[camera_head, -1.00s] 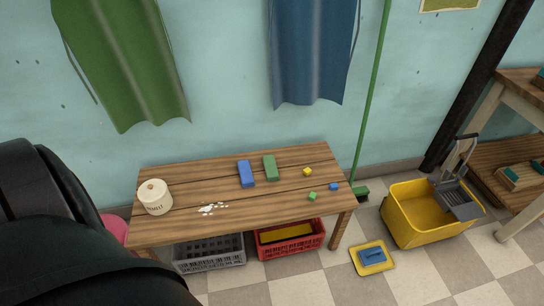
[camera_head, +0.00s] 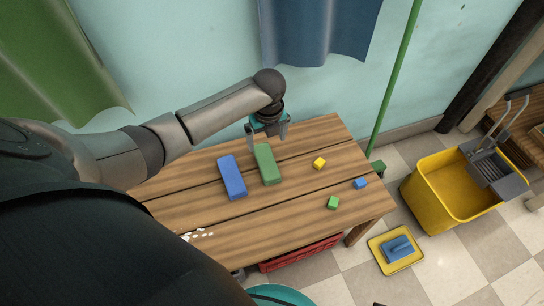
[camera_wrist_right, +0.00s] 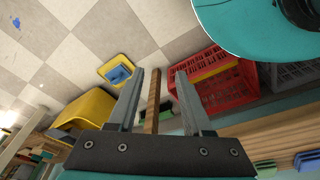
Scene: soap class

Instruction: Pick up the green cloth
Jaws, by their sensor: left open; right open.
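A green cloth (camera_head: 50,65) hangs on the wall at the upper left of the head view. A green block-shaped piece (camera_head: 267,165) lies on the wooden table (camera_head: 280,215), beside a similar blue one (camera_head: 232,177). My left gripper (camera_head: 268,143) is open at the far end of the green block, pointing down. I cannot tell whether it touches the block; nothing shows between its fingers. My right gripper (camera_wrist_right: 160,72) is open and empty in the right wrist view, away from the tabletop.
Small yellow (camera_head: 319,163), blue (camera_head: 360,184) and green (camera_head: 333,202) cubes lie at the table's right. White bits (camera_head: 198,236) lie near the front left. A blue cloth (camera_head: 318,30) hangs behind. A yellow bucket (camera_head: 447,190) and a red crate (camera_wrist_right: 215,75) stand on the floor.

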